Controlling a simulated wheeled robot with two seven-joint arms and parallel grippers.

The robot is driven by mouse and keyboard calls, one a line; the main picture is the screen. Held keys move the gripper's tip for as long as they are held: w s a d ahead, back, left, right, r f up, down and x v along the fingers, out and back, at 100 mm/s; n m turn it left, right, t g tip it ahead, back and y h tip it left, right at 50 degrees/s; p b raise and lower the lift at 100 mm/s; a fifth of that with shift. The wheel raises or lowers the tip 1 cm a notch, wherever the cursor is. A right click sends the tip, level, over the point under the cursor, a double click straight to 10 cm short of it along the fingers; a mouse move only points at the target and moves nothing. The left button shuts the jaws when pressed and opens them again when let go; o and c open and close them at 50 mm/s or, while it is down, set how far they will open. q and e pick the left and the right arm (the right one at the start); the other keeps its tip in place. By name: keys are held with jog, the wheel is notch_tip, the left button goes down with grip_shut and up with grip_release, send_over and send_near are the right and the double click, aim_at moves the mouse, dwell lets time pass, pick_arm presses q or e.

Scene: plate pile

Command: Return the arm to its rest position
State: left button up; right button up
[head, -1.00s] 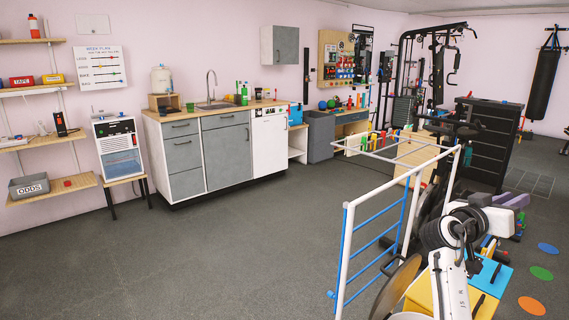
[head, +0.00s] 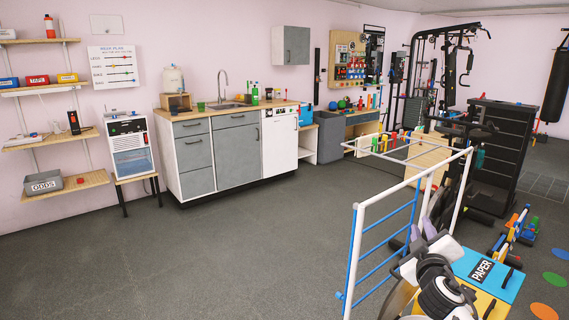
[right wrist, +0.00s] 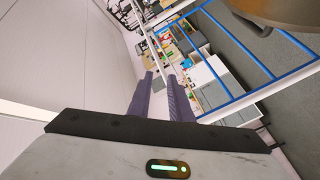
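My right gripper (head: 421,230) is low at the right of the head view, beside the white and blue rack (head: 357,245). Its two purple-grey fingers point away from me. In the right wrist view the fingers of the right gripper (right wrist: 160,77) stand apart with a clear gap and nothing between them. My right arm's black and white links are folded below it at the bottom edge. My left gripper is in no view.
A box with a blue lid marked PAPER (head: 497,262) stands close to the right of my arm. A grey disc (head: 398,298) is at the rack's foot. A black drawer cabinet (head: 503,150) stands behind. The floor (head: 220,260) left of the rack is open.

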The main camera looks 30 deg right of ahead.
jog(key=s+a+f+n+g+y, duration=0.15)
jog(key=a+f+y, duration=0.25)
jog(key=a+f, duration=0.55)
jog(key=s+a+f+n+t+y, duration=0.1)
jog(key=s+a+f+n+y, duration=0.4)
jog(key=f, duration=0.7)
jog(key=s+a+f+g+y, duration=0.2)
jog(key=s+a+f, duration=0.4)
jog(key=s+a, duration=0.15)
jog(key=s+a+f+g+y, duration=0.25)
jog(key=s+a+f, duration=0.35)
jog(key=a, duration=0.3)
pick_arm(q)
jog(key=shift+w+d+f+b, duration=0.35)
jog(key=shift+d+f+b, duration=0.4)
jog(key=shift+b, duration=1.1)
pick_arm(e)
jog(key=a+f+m+t+y, duration=0.1)
jog(key=a+m, duration=0.4)
jog(key=a, duration=0.9)
jog(key=shift+w+a+f, duration=0.2)
jog(key=shift+a+f, duration=0.1)
jog(key=shift+f, duration=0.15)
